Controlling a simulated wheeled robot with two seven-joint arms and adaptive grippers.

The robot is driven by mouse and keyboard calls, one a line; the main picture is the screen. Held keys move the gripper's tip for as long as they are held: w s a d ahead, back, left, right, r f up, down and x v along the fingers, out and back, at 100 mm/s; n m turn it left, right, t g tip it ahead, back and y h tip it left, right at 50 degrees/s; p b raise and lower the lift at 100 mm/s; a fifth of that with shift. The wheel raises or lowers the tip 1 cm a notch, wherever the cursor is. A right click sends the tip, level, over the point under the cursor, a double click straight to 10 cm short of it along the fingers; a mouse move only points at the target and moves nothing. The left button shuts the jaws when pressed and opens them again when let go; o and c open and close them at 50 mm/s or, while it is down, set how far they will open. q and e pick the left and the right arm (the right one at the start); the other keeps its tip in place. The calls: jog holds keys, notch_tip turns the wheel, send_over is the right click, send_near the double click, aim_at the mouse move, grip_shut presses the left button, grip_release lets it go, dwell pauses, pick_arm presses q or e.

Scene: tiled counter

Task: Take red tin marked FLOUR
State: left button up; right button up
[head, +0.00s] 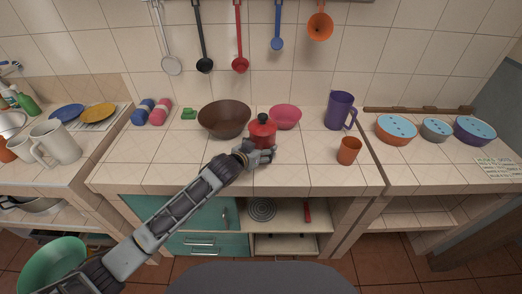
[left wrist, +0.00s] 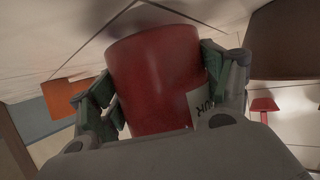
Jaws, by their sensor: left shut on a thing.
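The red tin (head: 262,132) with a dark knob on its lid stands on the tiled counter, between the brown bowl and the pink bowl. My left gripper (head: 264,153) reaches in from the front and hides the tin's lower part. In the left wrist view the red tin (left wrist: 155,75) fills the middle, with part of a white label bearing dark letters at its lower right. The fingers of my left gripper (left wrist: 160,95) are shut on the tin, one on each side. My right gripper is not in view.
A brown bowl (head: 224,119) and a pink bowl (head: 285,117) stand close to the tin. An orange cup (head: 349,150) and a purple pitcher (head: 340,110) stand to the right. Utensils hang on the wall above. The counter's front left is clear.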

aim_at(261, 129)
pick_arm(q)
notch_tip(261, 129, up, 7)
jog(key=shift+r, duration=0.75)
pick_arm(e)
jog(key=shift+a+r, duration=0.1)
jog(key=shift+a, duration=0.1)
